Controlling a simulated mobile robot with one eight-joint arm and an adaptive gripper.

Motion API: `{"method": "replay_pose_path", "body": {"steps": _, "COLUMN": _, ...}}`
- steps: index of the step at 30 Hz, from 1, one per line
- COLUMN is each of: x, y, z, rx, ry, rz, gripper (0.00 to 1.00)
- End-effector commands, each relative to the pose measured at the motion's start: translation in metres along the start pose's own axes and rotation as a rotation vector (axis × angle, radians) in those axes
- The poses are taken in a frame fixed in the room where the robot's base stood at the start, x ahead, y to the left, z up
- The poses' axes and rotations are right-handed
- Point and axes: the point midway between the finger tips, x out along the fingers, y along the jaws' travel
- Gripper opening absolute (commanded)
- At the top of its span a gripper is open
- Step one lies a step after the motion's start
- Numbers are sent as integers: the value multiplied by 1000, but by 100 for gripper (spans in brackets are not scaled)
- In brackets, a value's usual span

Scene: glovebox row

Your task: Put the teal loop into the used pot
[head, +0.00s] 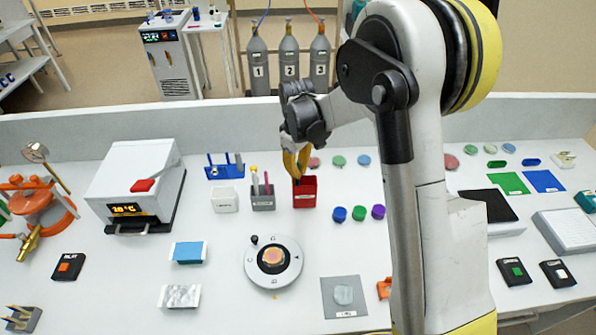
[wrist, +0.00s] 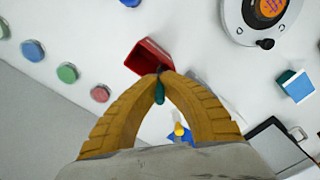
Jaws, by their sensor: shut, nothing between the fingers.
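A red open-topped pot (head: 305,193) stands on the bench, its label too small to read; it also shows in the wrist view (wrist: 145,57). I take it for the used pot. My gripper (head: 297,174) points down at the red pot, fingertips shut at its rim. In the wrist view my gripper (wrist: 160,72) has a teal handle (wrist: 159,92), likely the teal loop, showing in the gap behind its tips. It appears beyond the fingers, not pinched; its lower end is hidden. I cannot tell whether it stands inside the pot.
A grey pot (head: 263,199) with upright coloured handles stands left of the red pot, with a white block (head: 225,199) beyond it. A blue rack (head: 225,169) is behind. Coloured caps (head: 359,213) lie to the right. A round dial device (head: 273,262) stands in front.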

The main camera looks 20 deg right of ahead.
Motion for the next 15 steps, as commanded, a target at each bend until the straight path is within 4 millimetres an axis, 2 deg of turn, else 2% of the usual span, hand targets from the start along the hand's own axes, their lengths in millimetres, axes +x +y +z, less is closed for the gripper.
{"method": "replay_pose_path", "body": {"steps": 6, "x": 0, "y": 0, "z": 0, "rx": 0, "ry": 0, "rz": 0, "gripper": 0}}
{"method": "replay_pose_path", "body": {"steps": 8, "x": 0, "y": 0, "z": 0, "rx": 0, "ry": 0, "rz": 0, "gripper": 16}}
{"method": "replay_pose_path", "body": {"steps": 9, "x": 0, "y": 0, "z": 0, "rx": 0, "ry": 0, "rz": 0, "gripper": 28}}
{"method": "replay_pose_path", "body": {"steps": 15, "x": 0, "y": 0, "z": 0, "rx": 0, "ry": 0, "rz": 0, "gripper": 31}}
